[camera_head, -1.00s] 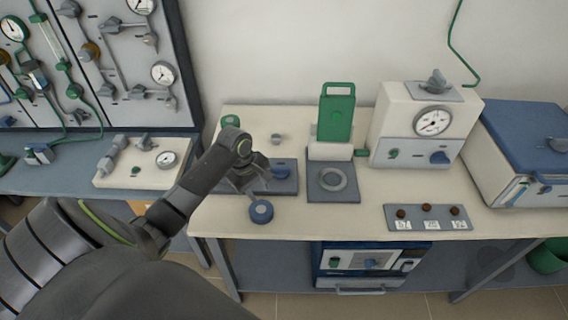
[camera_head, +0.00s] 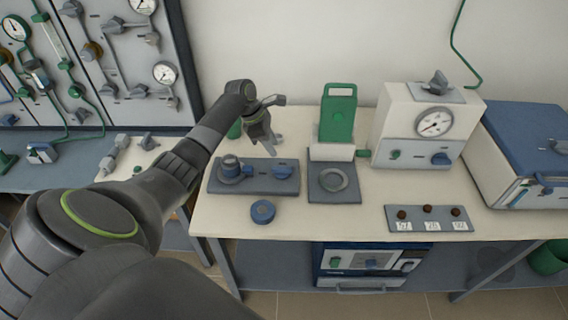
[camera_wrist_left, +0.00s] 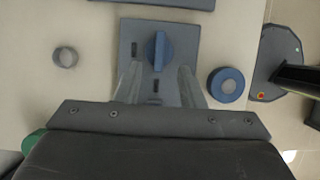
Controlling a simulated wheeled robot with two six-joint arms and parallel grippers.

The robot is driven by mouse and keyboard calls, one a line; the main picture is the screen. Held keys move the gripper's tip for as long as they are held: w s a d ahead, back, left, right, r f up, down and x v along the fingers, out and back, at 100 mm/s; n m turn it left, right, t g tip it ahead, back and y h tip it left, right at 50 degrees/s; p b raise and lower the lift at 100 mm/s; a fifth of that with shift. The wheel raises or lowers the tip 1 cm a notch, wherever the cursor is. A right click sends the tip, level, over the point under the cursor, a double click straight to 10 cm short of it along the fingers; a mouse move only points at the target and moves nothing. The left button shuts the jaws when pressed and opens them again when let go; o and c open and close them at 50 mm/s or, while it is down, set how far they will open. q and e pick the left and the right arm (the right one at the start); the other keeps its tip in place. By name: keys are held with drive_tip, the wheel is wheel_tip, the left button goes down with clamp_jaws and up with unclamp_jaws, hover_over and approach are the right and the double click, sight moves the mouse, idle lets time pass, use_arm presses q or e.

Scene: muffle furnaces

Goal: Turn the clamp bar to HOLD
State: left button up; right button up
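A grey plate (camera_head: 260,188) lies on the bench with two blue fittings. On its right is a blue bar handle (camera_head: 284,172), which looks like the clamp bar; it also shows in the left wrist view (camera_wrist_left: 158,51), lengthwise up the picture. On its left is a round grey-blue knob (camera_head: 230,168), hidden behind the gripper in the wrist view. The marks on the plate are too small to read. My left gripper (camera_head: 272,128) is raised above the plate's back edge. Its fingers (camera_wrist_left: 160,82) are apart, with nothing seen between them. My right gripper is in neither view.
A blue ring (camera_head: 262,211) lies in front of the plate. A second plate with a round seat (camera_head: 333,192) and a green upright piece (camera_head: 337,118) stand to the right. A beige gauge box (camera_head: 420,130) is farther right.

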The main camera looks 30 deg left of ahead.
sight(286, 167)
use_arm(q)
drive_tip(key=x, duration=1)
drive_tip(key=shift+f, duration=0.1)
clamp_jaws()
